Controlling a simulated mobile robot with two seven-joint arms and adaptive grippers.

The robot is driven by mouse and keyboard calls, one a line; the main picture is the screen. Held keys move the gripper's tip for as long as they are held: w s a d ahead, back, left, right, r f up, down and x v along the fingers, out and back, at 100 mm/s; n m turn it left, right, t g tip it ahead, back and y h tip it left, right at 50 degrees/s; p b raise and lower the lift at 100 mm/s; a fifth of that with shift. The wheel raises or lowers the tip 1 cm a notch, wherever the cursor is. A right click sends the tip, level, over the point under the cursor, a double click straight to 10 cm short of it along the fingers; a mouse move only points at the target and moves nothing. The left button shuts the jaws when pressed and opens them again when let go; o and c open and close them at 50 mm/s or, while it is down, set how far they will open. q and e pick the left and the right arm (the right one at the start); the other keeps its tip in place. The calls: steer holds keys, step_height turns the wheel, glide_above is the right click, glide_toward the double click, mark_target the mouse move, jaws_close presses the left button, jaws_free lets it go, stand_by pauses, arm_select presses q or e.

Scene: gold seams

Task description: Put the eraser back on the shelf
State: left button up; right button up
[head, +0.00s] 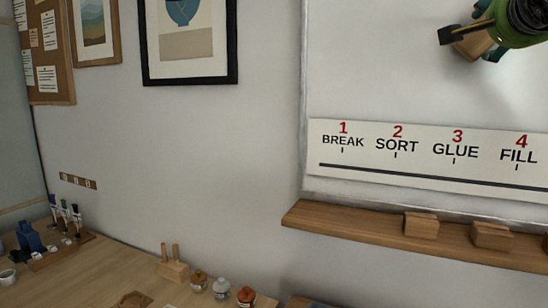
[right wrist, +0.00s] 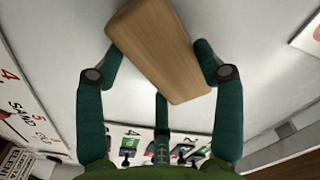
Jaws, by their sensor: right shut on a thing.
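The eraser (right wrist: 160,48) is a pale wooden block between the green fingers of my right gripper (right wrist: 162,58) in the right wrist view. The fingers are shut on it, and it sits tilted in front of the whiteboard. In the head view, my right gripper (head: 474,38) is at the top right, above the strip of printed words, and part of the eraser (head: 472,46) shows there. The shelf (head: 345,222) is a brown wooden ledge under the whiteboard, well below the gripper. My left gripper is not in view.
A table (head: 120,262) at lower left holds small jars (head: 221,288), a wooden stand (head: 174,270) and markers. The whiteboard (head: 400,70) is behind the gripper.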

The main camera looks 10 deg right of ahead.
steer(key=w+a, duration=0.3)
steer(key=a, duration=0.1)
steer(key=w+a+p, duration=0.1)
steer(key=w+a, duration=0.2)
steer(key=a, duration=0.1)
steer(key=w+a, duration=0.3)
steer(key=shift+w+a+p, duration=0.1)
steer(key=shift+a+p, duration=0.3)
steer(key=shift+c, duration=0.4)
